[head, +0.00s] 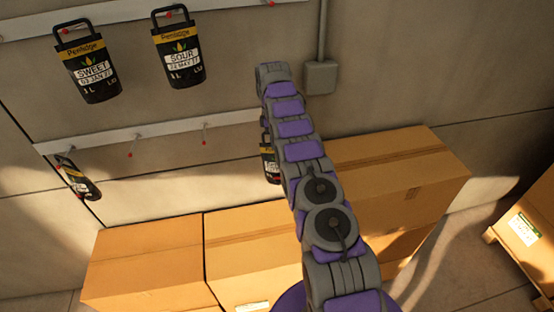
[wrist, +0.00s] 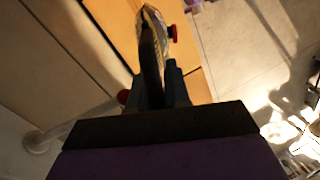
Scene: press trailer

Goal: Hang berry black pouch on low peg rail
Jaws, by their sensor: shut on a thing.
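A black pouch (wrist: 148,45) is held between the fingers of my gripper (wrist: 163,88) in the wrist view, seen nearly edge-on. In the head view, a black pouch with a yellow band (head: 269,161) shows partly behind my arm, near the right part of the low peg rail (head: 170,133). Its label cannot be read, and my gripper is hidden behind my arm there. In the wrist view, red peg tips (wrist: 172,33) show close to the held pouch. Whether its handle is around a peg cannot be told.
Pouches marked SWEET (head: 88,70) and SOUR (head: 179,55) hang from the upper rail (head: 120,8). Another pouch (head: 77,180) hangs tilted at the low rail's left end. Two red-tipped pegs between are bare. Cardboard boxes (head: 145,255) stand below. A grey wall box (head: 321,77) is right.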

